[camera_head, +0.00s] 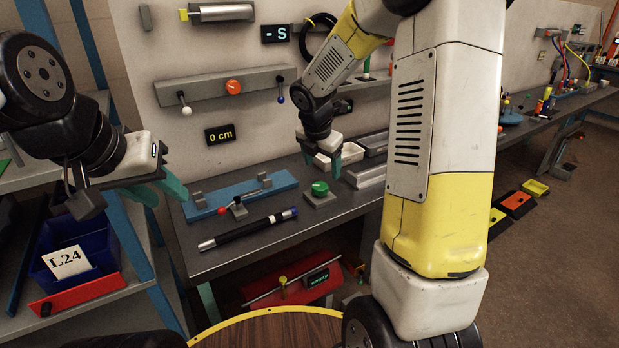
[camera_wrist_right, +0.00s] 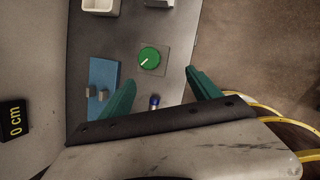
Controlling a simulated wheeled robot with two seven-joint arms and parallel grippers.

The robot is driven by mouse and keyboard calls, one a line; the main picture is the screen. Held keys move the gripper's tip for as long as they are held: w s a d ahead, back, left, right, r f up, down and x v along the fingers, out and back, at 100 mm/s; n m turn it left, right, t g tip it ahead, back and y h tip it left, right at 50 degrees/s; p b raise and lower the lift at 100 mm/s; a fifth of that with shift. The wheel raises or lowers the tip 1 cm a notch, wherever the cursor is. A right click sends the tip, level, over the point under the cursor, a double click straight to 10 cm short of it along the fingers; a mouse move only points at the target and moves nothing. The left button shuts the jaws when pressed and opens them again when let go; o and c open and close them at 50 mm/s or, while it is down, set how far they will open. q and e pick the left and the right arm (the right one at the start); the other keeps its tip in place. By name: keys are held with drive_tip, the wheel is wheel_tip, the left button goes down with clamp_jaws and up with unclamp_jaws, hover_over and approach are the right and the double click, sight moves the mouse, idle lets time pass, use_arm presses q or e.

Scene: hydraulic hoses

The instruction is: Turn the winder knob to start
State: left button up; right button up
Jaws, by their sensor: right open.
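A round green knob (camera_head: 320,188) with a pale pointer line sits on a small grey square plate on the workbench. It also shows in the right wrist view (camera_wrist_right: 149,58), its line slanting to the lower left. My right gripper (camera_head: 323,163) is open above the green knob, with the knob beyond its fingertips (camera_wrist_right: 160,77) and nothing between them. An orange knob (camera_head: 233,87) is on a grey wall panel between two small levers. I cannot tell from the pictures which knob is the winder's. My left gripper (camera_head: 160,192) is at the left, its teal fingers apart and empty.
A blue fixture (camera_head: 240,197) and a black-and-silver rod (camera_head: 248,229) lie on the workbench left of the green knob. A white tray (camera_head: 341,152) stands behind it. Displays on the wall read "0 cm" (camera_head: 220,134) and "- S" (camera_head: 275,33).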

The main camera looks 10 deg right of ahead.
sight(319, 186)
drive_tip(key=w+f+n, duration=0.1)
drive_tip(key=w+f, duration=0.1)
drive_tip(key=f, duration=0.1)
drive_tip(key=w+f+n, duration=0.1)
drive_tip(key=w+f, duration=0.1)
drive_tip(key=f, duration=0.2)
drive_tip(key=w+d+f+n, duration=0.1)
drive_tip(key=w+f, duration=0.1)
drive_tip(key=f, duration=0.2)
drive_tip(key=shift+w+n, duration=0.3)
drive_tip(key=shift+w, duration=0.05)
drive_tip(key=c, duration=1.4)
